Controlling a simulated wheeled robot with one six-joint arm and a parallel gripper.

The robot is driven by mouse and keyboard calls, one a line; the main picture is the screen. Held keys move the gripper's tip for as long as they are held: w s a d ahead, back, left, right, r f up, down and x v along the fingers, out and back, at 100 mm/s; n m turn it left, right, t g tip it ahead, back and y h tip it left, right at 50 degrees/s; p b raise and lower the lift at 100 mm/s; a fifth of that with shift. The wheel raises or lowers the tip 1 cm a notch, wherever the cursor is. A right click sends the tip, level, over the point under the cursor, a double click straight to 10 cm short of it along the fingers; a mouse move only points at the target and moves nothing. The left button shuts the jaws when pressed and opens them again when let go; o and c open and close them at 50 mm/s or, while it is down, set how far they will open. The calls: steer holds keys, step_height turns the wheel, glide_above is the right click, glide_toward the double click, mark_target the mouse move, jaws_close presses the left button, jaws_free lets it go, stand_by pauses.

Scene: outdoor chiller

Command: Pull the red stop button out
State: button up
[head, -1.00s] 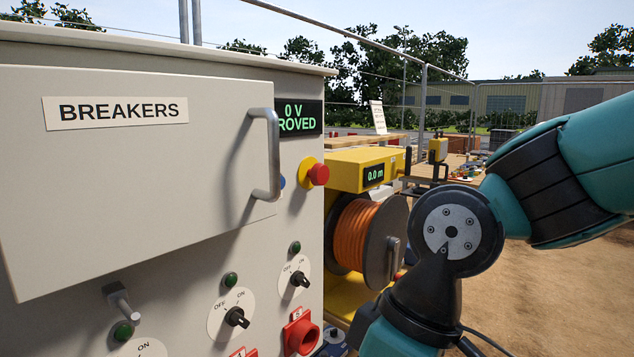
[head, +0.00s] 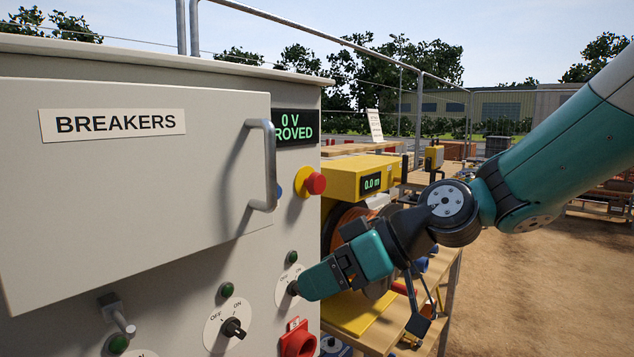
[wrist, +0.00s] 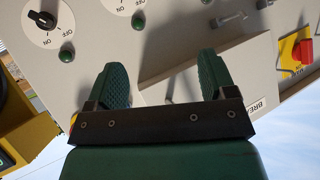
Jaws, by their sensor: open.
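The red stop button (head: 316,183) is a round red knob on a yellow collar. It sits on the grey panel right of the door handle, below the green-lit display. My gripper (head: 312,283) is below it, pointing left toward the panel in front of the lower right rotary switch. In the wrist view my gripper (wrist: 165,85) has its two green ridged fingers spread apart, with nothing between them. A small orange-yellow bit shows at the gripper's left edge there; I cannot tell if it is the stop button.
The BREAKERS door (head: 120,190) with its bar handle (head: 266,165) stands out left of the button. Black rotary switches (head: 233,328) and a red socket (head: 298,340) are lower down. A yellow cable-reel unit (head: 355,178) stands behind my arm. Open ground lies right.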

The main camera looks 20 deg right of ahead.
steer(key=w+d+r+m+t, duration=0.1)
steer(key=w+d+r+t, duration=0.3)
steer(key=w+d+t, duration=0.4)
steer(key=m+t, duration=0.1)
glide_toward(320, 182)
steer(key=shift+h, duration=0.4)
steer(key=p+x, duration=0.9)
steer(key=shift+a+r, duration=0.2)
steer(key=shift+r, duration=0.15)
steer(key=shift+p+x, duration=0.4)
steer(key=shift+x, duration=0.4)
steer(key=shift+f, duration=0.15)
steer(key=shift+c, duration=0.2)
